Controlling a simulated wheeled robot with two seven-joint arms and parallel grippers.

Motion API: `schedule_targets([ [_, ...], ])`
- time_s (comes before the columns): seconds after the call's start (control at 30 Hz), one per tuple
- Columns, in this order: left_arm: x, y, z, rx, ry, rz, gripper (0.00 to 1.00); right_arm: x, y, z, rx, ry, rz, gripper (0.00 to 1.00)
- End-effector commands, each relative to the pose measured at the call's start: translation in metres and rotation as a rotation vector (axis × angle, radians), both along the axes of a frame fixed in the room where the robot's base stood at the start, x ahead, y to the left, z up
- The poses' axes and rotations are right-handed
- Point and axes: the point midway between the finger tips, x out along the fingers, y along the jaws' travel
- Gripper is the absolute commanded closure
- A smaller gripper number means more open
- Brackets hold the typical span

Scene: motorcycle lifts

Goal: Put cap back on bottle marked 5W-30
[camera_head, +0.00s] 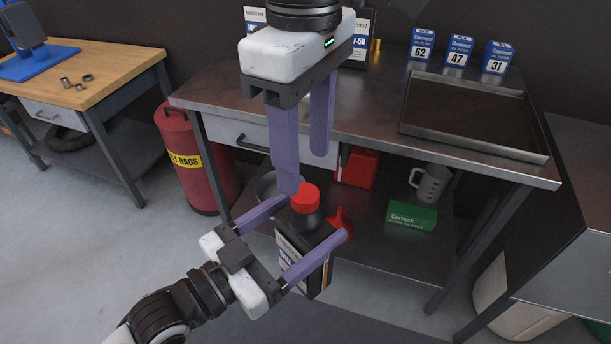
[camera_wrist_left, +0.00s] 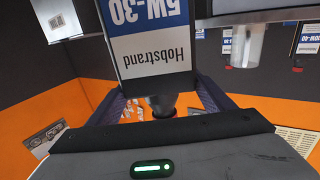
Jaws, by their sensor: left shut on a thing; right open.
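My left gripper (camera_head: 311,222) is shut on a dark bottle (camera_head: 318,275) and holds it in the air in front of the bench. In the left wrist view, the bottle's label (camera_wrist_left: 152,45) reads 5W-30 and Hobstrand, upside down in the picture. A red cap (camera_head: 305,196) shows at the top of the bottle, over its dark neck. Whether it is seated or only resting there I cannot tell. My right gripper (camera_head: 304,172) is open and points down just above the cap, with one finger overlapping the cap's left edge in the head view.
The metal bench (camera_head: 370,120) behind carries a shallow tray (camera_head: 475,146), blue filter boxes (camera_head: 459,50) and a bottle marked W-50 (camera_head: 357,48). The lower shelf holds a red funnel (camera_head: 340,222), a grey jug (camera_head: 430,183) and a green box (camera_head: 411,216). A red bin (camera_head: 190,160) stands left.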

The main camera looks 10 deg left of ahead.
Motion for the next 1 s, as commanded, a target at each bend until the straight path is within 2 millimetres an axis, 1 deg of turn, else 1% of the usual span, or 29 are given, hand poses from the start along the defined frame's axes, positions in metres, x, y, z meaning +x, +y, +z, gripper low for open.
schedule_targets([
  [0.03, 0.0, 0.0, 0.003, -0.004, -0.007, 0.0, 0.88, 0.001, 0.001, 0.012, 0.002, -0.003, -0.002, 0.49],
  [0.1, 0.0, 0.0, 0.003, -0.004, -0.007, 0.0, 0.88, 0.001, 0.001, 0.025, 0.002, -0.002, -0.001, 0.49],
  [0.2, 0.0, 0.0, 0.003, -0.004, -0.007, 0.0, 0.88, 0.001, 0.001, 0.039, 0.0, 0.0, 0.0, 0.49],
  [0.33, 0.0, 0.0, 0.003, -0.004, -0.007, 0.0, 0.88, 0.001, 0.001, 0.05, -0.001, 0.0, 0.001, 0.49],
  [0.47, 0.0, 0.0, 0.003, -0.004, -0.007, 0.0, 0.88, 0.001, 0.001, 0.054, -0.001, 0.001, 0.001, 0.49],
  [1.0, 0.0, 0.0, 0.003, -0.004, -0.007, 0.0, 0.88, 0.0, 0.001, 0.053, 0.001, 0.004, 0.002, 0.49],
])
